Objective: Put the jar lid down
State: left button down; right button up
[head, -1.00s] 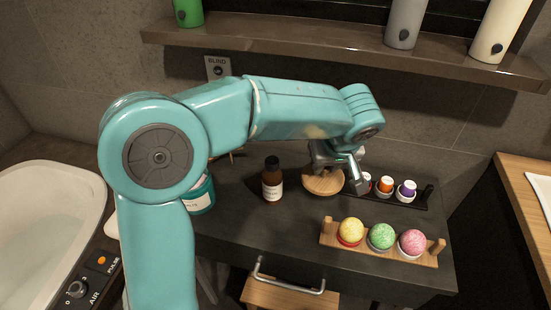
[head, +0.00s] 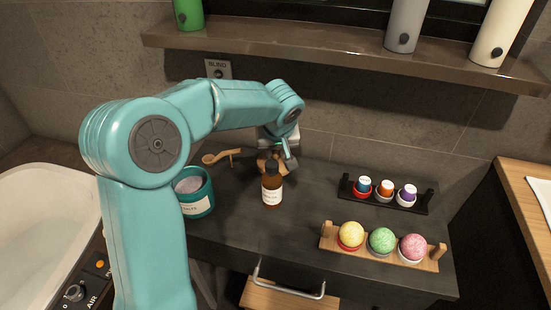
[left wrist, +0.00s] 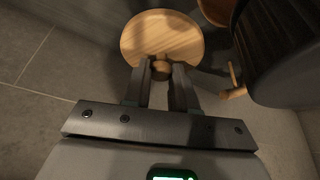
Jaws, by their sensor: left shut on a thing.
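The jar lid is a round pale wooden disc with a knob. It shows in the left wrist view (left wrist: 160,35) and partly behind the brown bottle in the head view (head: 264,164). My left gripper (head: 284,155) is shut on the lid's knob (left wrist: 160,70), which sits between the fingertips in the left wrist view. I cannot tell whether the lid touches the counter (head: 315,210). The teal jar (head: 197,203) stands open to the left, with pale contents. My right gripper is not in view.
The brown bottle (head: 272,188) stands right in front of the lid. A wooden scoop (head: 215,157) is to the left. A black rack (head: 420,205) of small capped pots and a wooden holder (head: 328,240) of coloured balls are to the right. Counter between bottle and rack is clear.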

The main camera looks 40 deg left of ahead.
aim_at(276, 156)
pick_arm(q)
notch_tip(276, 156, down, 3)
jog(key=shift+w+r, duration=0.1)
jog(key=shift+r, duration=0.05)
jog(key=shift+b, duration=0.35)
jog(key=c, duration=0.9)
grip_release()
